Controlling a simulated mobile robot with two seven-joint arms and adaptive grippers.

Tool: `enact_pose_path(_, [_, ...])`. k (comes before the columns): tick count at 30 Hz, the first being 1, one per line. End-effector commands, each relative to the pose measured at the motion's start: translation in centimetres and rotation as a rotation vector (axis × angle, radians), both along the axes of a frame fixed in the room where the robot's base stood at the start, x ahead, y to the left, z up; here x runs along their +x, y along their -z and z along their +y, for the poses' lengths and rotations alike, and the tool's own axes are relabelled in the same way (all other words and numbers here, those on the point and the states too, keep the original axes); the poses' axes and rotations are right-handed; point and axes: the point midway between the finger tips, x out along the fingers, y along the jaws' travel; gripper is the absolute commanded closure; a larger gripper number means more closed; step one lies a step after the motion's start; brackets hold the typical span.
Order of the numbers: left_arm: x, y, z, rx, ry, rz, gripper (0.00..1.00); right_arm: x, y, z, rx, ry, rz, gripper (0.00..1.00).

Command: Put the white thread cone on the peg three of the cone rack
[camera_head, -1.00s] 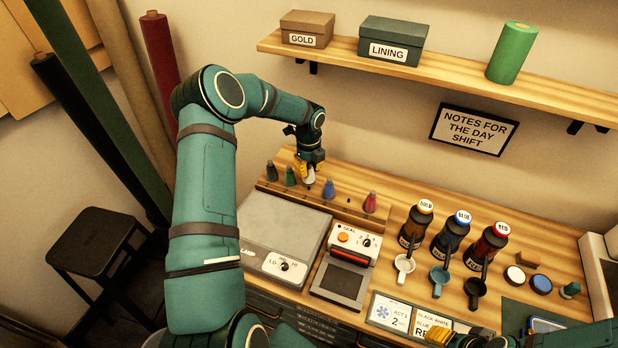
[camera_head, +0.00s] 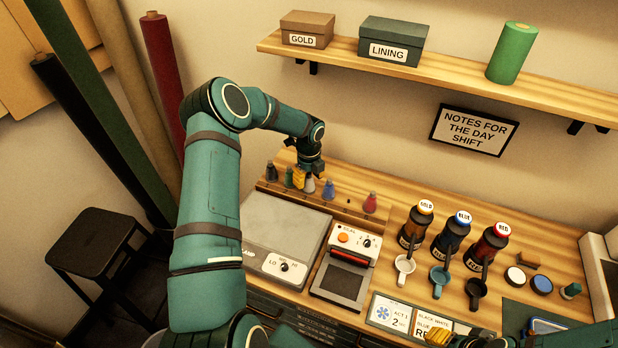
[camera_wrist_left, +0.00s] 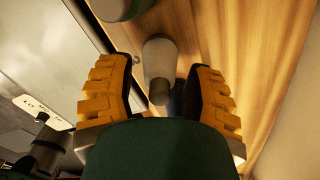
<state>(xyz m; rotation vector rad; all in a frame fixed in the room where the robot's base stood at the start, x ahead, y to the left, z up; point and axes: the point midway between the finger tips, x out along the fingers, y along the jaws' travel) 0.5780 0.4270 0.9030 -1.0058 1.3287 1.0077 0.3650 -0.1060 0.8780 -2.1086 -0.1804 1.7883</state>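The white thread cone (camera_head: 309,185) stands upright on the cone rack (camera_head: 345,208), at the third place from the left, between the green cone (camera_head: 289,177) and the blue cone (camera_head: 328,189). My left gripper (camera_head: 302,180) is at the white cone, just to its left and above it in the head view. In the left wrist view the white cone (camera_wrist_left: 160,62) lies between the yellow fingers of the left gripper (camera_wrist_left: 159,95), which are spread with a gap on each side. My right gripper (camera_head: 437,337) shows only partly at the bottom edge; its opening is unclear.
A black cone (camera_head: 271,171) and a red cone (camera_head: 370,202) also stand on the rack, with an empty place between blue and red. A heat press (camera_head: 285,235) and a sealer (camera_head: 346,265) sit in front. Several bottles (camera_head: 446,240) stand to the right.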

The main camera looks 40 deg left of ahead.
Motion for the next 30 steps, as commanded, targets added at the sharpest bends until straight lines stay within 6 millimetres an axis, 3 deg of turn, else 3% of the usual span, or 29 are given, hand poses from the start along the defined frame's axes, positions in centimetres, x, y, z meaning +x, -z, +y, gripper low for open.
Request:
enact_pose_path(8, [0.1,-1.1,0.1,0.001,0.000,-0.002,0.48,0.0,-0.3,0.0,0.001,0.000,-0.001,0.53])
enact_pose_path(21, [0.1,-9.6,0.0,0.001,0.000,-0.002,0.48,0.0,-0.2,0.0,0.000,0.000,0.000,0.53])
enact_pose_path(30, [0.0,-12.2,0.0,0.000,-0.001,0.000,0.48,0.0,-0.3,0.0,0.001,0.000,0.000,0.53])
